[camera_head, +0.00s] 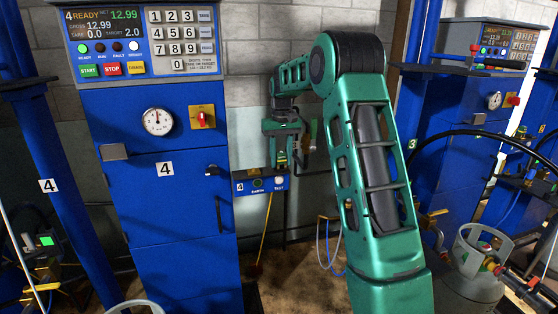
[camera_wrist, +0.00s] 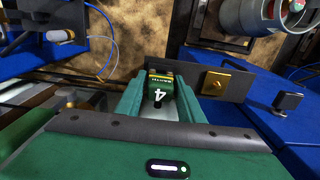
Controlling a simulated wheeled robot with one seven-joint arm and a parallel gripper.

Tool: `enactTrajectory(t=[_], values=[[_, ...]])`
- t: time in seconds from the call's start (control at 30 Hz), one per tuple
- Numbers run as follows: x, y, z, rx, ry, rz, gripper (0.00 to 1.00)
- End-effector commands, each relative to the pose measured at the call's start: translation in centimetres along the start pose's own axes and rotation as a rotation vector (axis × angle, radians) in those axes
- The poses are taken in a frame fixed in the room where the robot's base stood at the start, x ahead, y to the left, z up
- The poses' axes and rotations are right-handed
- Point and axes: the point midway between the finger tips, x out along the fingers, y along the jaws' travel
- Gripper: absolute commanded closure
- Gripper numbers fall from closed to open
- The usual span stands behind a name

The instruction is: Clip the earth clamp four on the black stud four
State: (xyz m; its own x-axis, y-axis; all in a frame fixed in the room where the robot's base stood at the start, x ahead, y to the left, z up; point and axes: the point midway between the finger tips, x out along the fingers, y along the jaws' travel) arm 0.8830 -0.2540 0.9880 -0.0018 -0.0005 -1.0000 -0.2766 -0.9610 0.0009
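The earth clamp four is a small green block marked "4" (camera_wrist: 160,88), with a dark lower end, in the wrist view. It lies between the two green fingers of my gripper (camera_wrist: 161,80), which appear closed on its sides. In the head view my gripper (camera_head: 283,152) points down in front of the wall, just above a small blue box labelled "EARTH" and "TEST" (camera_head: 241,187). The clamp shows there only as a small green and yellow patch (camera_head: 282,159). I cannot pick out the black stud four with certainty in either view.
A blue scale cabinet marked 4 (camera_head: 168,200) stands left of my gripper. A yellow cable (camera_head: 265,232) hangs below the box. A second blue scale (camera_head: 455,120) and a grey gas cylinder (camera_head: 472,275) stand at right. In the wrist view a dark plate bears a brass square (camera_wrist: 215,82).

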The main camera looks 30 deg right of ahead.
Motion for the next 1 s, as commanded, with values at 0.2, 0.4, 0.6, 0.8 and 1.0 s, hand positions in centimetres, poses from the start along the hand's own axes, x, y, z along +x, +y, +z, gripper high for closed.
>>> enactTrajectory(t=[0.2,0.4,0.6,0.8,1.0], values=[[0.0,0.0,0.0,0.000,-0.001,0.000,0.49],[-0.2,0.0,0.0,0.000,-0.001,0.000,0.49],[-2.8,0.0,-0.1,0.000,0.001,0.001,0.49],[-6.7,0.0,-0.2,0.000,0.002,0.001,0.49],[-9.5,-0.1,-0.2,-0.001,0.000,0.001,0.49]])
